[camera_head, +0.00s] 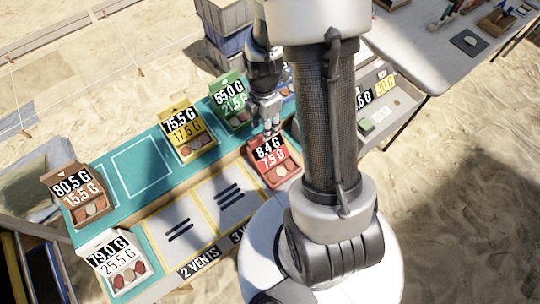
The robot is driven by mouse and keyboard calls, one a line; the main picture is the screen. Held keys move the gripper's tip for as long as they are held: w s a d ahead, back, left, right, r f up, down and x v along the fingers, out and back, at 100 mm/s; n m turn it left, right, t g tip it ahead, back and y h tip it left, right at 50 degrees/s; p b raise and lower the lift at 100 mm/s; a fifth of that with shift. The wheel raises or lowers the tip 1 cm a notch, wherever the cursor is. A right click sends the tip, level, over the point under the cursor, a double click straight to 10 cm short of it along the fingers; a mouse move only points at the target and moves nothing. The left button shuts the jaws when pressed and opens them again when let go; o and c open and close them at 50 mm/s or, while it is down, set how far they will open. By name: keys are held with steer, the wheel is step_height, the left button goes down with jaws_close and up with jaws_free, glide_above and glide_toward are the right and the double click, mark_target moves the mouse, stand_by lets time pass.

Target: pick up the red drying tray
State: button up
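The red drying tray (285,180) sits on the front edge of the table, right of the yellow-outlined panels. It carries a label reading "8.4 G" over "7.5 G", and small pieces lie in it. My gripper (271,129) points down just above the tray's label, at its back edge. The gripper is small and partly dark here; I cannot tell whether its fingers are apart or touching the tray. My arm hides the area to the right of the tray.
An empty white-outlined square lies between brown and yellow. A grey scale area (384,108) is at right.

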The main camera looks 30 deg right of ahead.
steer(key=f+b, duration=0.1)
steer(key=f, duration=0.1)
steer(key=f+b, duration=0.1)
steer(key=f, duration=0.2)
steer(key=shift+w+a+f, duration=0.1)
steer(key=shift+w+f, duration=0.1)
steer(key=shift+f, duration=0.1)
steer(key=shift+r, duration=0.1)
jaws_close()
stand_by(0.6)
